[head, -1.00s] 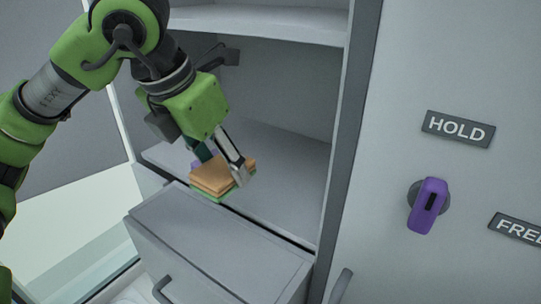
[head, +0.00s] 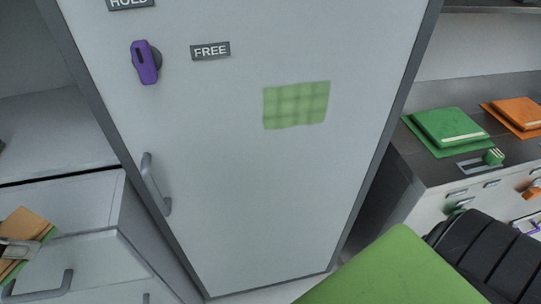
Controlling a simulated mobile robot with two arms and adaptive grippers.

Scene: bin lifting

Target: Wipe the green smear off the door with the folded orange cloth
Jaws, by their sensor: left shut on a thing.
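The green smear (head: 296,104) is a roughly rectangular, faintly checked patch on the upper right of the pale grey door (head: 235,190). The folded orange cloth (head: 30,221) is at the far left edge of the head view, with a green layer showing under it. My left gripper (head: 19,249) is shut on the cloth, in front of the drawer unit and well left of the smear. The picture's edge cuts off part of the gripper and the cloth. My right gripper is out of view.
The door has a purple knob (head: 146,62), a FREE label (head: 210,50) and a grey handle (head: 156,185). A drawer unit (head: 70,205) stands left of it. A counter (head: 440,174) at the right bears folded green (head: 446,126) and orange cloths (head: 518,112). My green arm link fills the lower right.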

